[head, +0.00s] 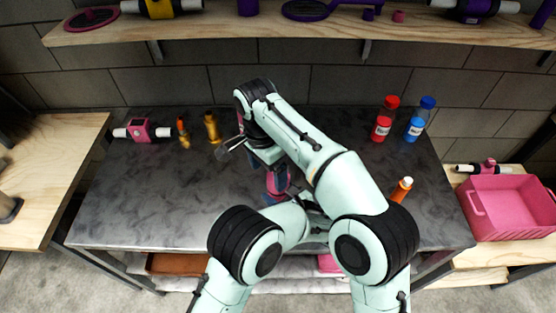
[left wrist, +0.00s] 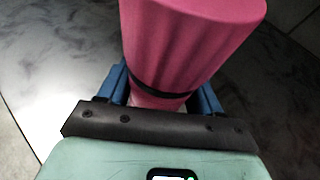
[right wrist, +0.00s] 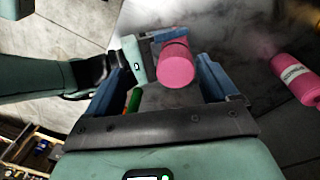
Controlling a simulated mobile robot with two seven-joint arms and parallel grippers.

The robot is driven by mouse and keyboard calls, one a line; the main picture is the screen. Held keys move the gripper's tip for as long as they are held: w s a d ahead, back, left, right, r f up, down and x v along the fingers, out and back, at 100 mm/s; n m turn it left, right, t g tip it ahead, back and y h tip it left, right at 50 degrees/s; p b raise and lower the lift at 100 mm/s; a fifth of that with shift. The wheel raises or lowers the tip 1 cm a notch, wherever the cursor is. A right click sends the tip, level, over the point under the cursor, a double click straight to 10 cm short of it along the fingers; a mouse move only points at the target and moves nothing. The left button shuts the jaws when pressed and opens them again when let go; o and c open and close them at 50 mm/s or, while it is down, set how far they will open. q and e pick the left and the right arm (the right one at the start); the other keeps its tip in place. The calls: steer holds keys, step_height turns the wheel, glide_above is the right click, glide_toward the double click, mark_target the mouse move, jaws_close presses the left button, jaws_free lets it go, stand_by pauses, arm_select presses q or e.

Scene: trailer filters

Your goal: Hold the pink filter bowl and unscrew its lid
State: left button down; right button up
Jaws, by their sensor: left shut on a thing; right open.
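The pink filter bowl (left wrist: 190,45) is a ribbed cylinder with a dark band, filling the upper middle of the left wrist view. My left gripper (left wrist: 163,90) is shut on it, a blue finger on each side. In the right wrist view the round pink end (right wrist: 176,68) faces the camera. My right gripper (right wrist: 174,88) is open, its blue fingers either side of that end with gaps; contact is not visible. In the head view the pink piece (head: 277,181) shows below my right gripper (head: 268,163), partly hidden by my arms. I cannot clearly make out the lid seam.
A labelled pink bottle (right wrist: 295,78) stands nearby. Red (head: 384,120) and blue (head: 420,118) bottles stand at the back right, an orange bottle (head: 401,189) nearer. A pink-and-white filter (head: 142,130) lies back left. A pink crate (head: 484,232) is at right.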

mark_target(278, 194)
steer(key=m, duration=0.2)
steer(key=w+m, duration=0.1)
steer(key=m, duration=0.2)
steer(key=d+f+m, duration=0.1)
steer(key=m, duration=0.2)
steer(key=shift+w+f, duration=0.1)
steer(key=shift+w, duration=0.15)
steer(key=m, duration=0.3)
steer(key=w+m, duration=0.1)
steer(key=shift+d+f+m+y, duration=0.1)
steer(key=shift+d+m+y, duration=0.2)
steer(key=shift+d+m, duration=0.1)
steer(key=m, duration=0.2)
steer(key=w+m, duration=0.1)
steer(key=shift+d+m+t, duration=0.3)
steer(key=shift+m, duration=0.1)
steer(key=shift+w+m, duration=0.1)
steer(key=shift+m, duration=0.2)
steer(key=shift+f, duration=3.95)
